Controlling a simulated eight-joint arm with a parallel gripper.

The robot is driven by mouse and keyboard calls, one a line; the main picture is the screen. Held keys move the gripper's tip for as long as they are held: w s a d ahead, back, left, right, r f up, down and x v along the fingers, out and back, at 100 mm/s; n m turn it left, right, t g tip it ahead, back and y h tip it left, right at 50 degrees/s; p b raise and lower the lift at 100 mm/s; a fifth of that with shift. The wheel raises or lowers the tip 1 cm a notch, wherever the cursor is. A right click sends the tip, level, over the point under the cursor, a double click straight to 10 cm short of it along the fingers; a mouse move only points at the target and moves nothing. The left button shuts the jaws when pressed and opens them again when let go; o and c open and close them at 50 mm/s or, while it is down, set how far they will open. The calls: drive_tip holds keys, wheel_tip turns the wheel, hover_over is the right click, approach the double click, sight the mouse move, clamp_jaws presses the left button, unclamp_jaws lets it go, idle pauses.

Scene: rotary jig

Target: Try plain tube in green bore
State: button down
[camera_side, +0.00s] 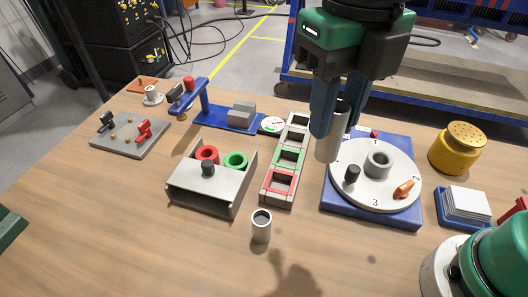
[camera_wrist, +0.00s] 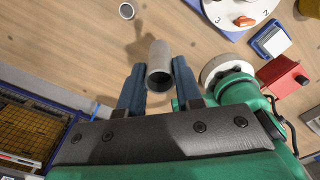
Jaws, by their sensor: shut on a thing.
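My gripper (camera_side: 336,122) is shut on a plain grey tube (camera_side: 331,147), which hangs roughly upright, slightly tilted in the picture. In the side view the tube is in front of the left edge of the round white dial and appears above the table. In the wrist view the tube (camera_wrist: 160,55) sits between the two blue fingers (camera_wrist: 158,82), its dark open end facing the camera. The green bore (camera_side: 236,160) is a green ring beside a red ring (camera_side: 207,154) in a grey box (camera_side: 213,188), left of my gripper and apart from it.
A second grey tube (camera_side: 261,228) stands on the table in front. A rack with red and green frames (camera_side: 278,200) lies between the box and the blue-based dial (camera_side: 376,200). A yellow shaker (camera_side: 456,150) is at right.

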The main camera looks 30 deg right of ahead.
drive_tip(key=shift+w+a+f+m, duration=0.65)
drive_tip(key=shift+w+f+m, duration=0.3)
drive_tip(key=shift+w+f, duration=1.75)
drive_tip(key=shift+w+a+f+m, duration=0.7)
drive_tip(key=shift+w+f+m, duration=0.3)
drive_tip(key=shift+w+f, duration=1.7)
drive_tip(key=shift+w+a+f+m, duration=0.65)
drive_tip(key=shift+w+f+m, duration=0.3)
drive_tip(key=shift+w+f, duration=1.75)
drive_tip(key=shift+w+f, duration=0.25)
drive_tip(key=shift+f, duration=0.4)
drive_tip(key=shift+w+f, duration=0.2)
drive_tip(key=shift+f, duration=0.45)
drive_tip(key=c, duration=0.5)
unclamp_jaws()
drive_tip(key=shift+r, duration=0.1)
